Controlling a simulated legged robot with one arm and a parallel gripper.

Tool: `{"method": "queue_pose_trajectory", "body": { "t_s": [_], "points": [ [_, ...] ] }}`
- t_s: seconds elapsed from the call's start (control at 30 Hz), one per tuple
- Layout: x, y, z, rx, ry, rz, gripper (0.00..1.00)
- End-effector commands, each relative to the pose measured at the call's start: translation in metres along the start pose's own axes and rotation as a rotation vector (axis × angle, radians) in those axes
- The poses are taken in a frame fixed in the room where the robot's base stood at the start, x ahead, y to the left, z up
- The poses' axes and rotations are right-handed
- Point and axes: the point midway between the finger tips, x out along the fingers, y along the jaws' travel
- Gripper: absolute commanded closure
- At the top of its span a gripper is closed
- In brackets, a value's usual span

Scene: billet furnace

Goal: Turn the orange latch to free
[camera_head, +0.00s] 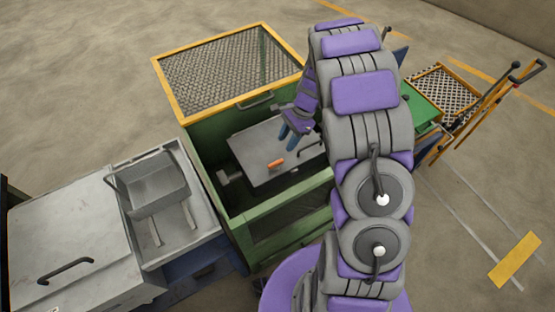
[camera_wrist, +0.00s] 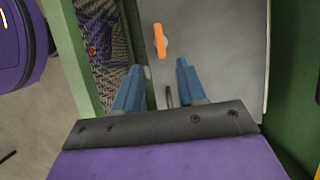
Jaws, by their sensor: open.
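The orange latch (camera_head: 276,163) is a short bar on a grey panel (camera_head: 250,148) inside the green furnace housing. It also shows in the wrist view (camera_wrist: 159,40), where it stands upright in the picture, beyond the fingertips and near the middle of the gap. My gripper (camera_head: 287,135) is at the panel, up and to the right of the latch in the head view. The latch is apart from both fingers.
The green housing (camera_head: 285,222) surrounds the panel, with a raised yellow-framed mesh lid (camera_head: 170,101) behind. A grey tray (camera_head: 184,221) and a lidded box (camera_head: 73,235) stand at left. A dark handle (camera_head: 310,149) sits on the panel's right. Orange-handled tools (camera_head: 490,103) stand at far right.

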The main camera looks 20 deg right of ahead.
Motion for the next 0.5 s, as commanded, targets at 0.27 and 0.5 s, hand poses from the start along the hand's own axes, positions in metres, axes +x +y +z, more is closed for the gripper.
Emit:
{"method": "queue_pose_trajectory", "body": {
  "t_s": [0.27,0.5],
  "points": [
    [0.057,0.0,0.0,-0.002,0.001,0.0,0.6],
    [0.09,0.001,0.0,-0.001,0.0,0.002,0.6]
  ]
}}
